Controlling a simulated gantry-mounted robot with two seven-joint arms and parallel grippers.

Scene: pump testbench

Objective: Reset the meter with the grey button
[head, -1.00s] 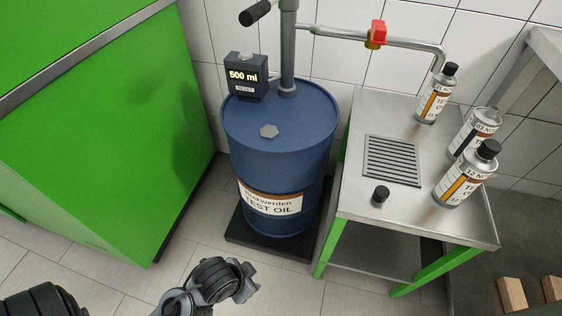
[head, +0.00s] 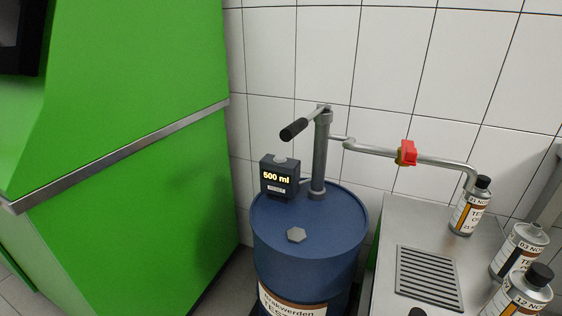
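The meter (head: 280,177) is a dark box on top of the blue oil drum, beside the pump column. Its lit display (head: 276,178) reads "500 ml". A small label below the display (head: 276,189) is too small to read clearly now; it looked like "RESET" in the earlier picture. The grey button (head: 280,160) sits on the meter's top face. Nothing touches it. Neither of my grippers shows in the head view now.
The blue drum (head: 335,239) carries the pump column (head: 321,155) with a black-handled crank (head: 294,129). A pipe with a red valve (head: 408,152) runs right over the steel table (head: 388,262), where several bottles and a drain grate (head: 428,277) are. A green cabinet (head: 130,180) stands left.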

